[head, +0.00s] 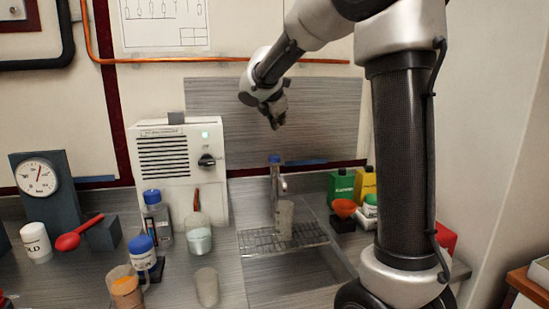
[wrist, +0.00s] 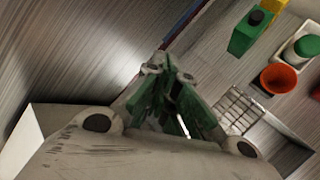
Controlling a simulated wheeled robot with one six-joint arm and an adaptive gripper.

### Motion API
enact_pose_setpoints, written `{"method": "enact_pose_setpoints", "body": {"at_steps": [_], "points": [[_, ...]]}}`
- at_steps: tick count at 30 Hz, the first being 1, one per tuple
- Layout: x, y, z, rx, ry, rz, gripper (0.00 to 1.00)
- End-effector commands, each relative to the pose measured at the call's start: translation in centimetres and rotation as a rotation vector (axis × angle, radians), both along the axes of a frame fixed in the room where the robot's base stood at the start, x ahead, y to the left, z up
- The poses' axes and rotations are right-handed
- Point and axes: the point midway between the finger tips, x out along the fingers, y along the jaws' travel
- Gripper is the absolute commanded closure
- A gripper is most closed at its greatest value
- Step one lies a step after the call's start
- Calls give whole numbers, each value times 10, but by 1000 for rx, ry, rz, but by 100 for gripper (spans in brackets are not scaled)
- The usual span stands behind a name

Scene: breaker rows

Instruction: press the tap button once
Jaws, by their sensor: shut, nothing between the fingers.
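The metal tap (head: 281,186) stands upright at the sink with a blue button (head: 274,159) on its top. A clear cup (head: 285,218) stands below the tap on the sink's grate. My gripper (head: 276,122) is shut and empty, pointing down above the blue button with a gap between them in the picture. In the wrist view the shut fingers (wrist: 165,75) with green pads fill the middle. The button cannot be made out there; the fingers may hide it.
A white panel box (head: 180,185) with a dark knob stands left of the tap. Beakers, a blue-capped bottle (head: 155,215) and jars crowd the left counter. A green bottle (head: 340,187), yellow bottle (head: 366,183) and red funnel (head: 345,208) stand right. The sink basin (head: 300,272) is clear.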

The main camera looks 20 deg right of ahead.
Motion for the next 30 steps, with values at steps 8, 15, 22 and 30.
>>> {"method": "enact_pose_setpoints", "body": {"at_steps": [8, 15, 22, 30], "points": [[-1, 0, -41, -1, 5, 1, 100], [0, -1, -66, -1, 2, 0, 100], [-1, 0, -75, 1, 1, -1, 100], [0, 0, -76, 1, 1, 0, 100]]}}
